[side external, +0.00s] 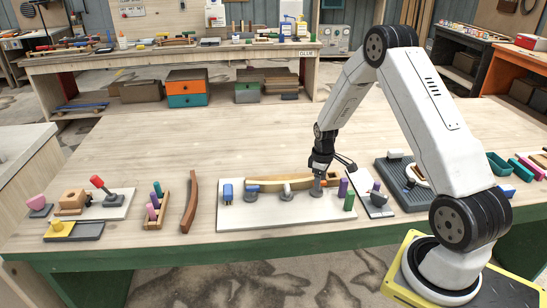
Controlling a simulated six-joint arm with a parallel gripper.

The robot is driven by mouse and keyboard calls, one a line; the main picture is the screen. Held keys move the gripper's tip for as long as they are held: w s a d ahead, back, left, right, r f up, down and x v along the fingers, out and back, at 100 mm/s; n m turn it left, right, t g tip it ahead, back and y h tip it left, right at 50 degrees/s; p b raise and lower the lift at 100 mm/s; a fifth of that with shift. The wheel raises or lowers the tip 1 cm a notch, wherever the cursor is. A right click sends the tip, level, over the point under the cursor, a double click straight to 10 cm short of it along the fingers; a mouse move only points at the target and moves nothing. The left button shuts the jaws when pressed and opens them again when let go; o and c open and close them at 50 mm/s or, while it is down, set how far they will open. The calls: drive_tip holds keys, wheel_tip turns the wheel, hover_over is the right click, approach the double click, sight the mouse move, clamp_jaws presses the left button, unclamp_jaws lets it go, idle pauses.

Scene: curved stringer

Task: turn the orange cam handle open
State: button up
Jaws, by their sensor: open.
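A white board (262,216) lies near the table's front edge. It carries a curved tan wooden strip (277,184) and a row of small grey clamps along it. The left clamp has a blue handle (227,192) and the middle one a pale handle (287,188). My gripper (319,181) points down at the right clamp (316,192), near the strip's right end. A small orange patch (323,183) shows by the fingertips, probably the orange cam handle; the gripper hides most of it. My gripper is open; I cannot tell if it touches the handle.
Purple (343,187) and green (349,201) pegs stand right of the gripper. A small white panel with a grey base (376,202) is beyond them. A loose dark curved strip (189,203) lies left of the board. The table behind the board is clear.

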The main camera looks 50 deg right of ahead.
drive_tip(key=m, duration=0.2)
drive_tip(key=shift+m, duration=0.4)
drive_tip(key=shift+r, duration=0.35)
wheel_tip(320, 180, up, 7)
drive_tip(key=shift+r, duration=0.1)
drive_tip(key=s+a+r+t, duration=0.1)
drive_tip(key=s+a+r, duration=0.1)
drive_tip(key=a, duration=0.6)
drive_tip(key=s+a+r, duration=0.2)
drive_tip(key=s+a, duration=0.2)
drive_tip(key=a, duration=0.4)
drive_tip(key=s+a+r+t, duration=0.1)
drive_tip(key=s+a, duration=0.3)
drive_tip(key=a, duration=0.4)
drive_tip(key=shift+a+r+t, duration=0.3)
drive_tip(key=shift+a+r, duration=0.05)
drive_tip(key=shift+r, duration=0.3)
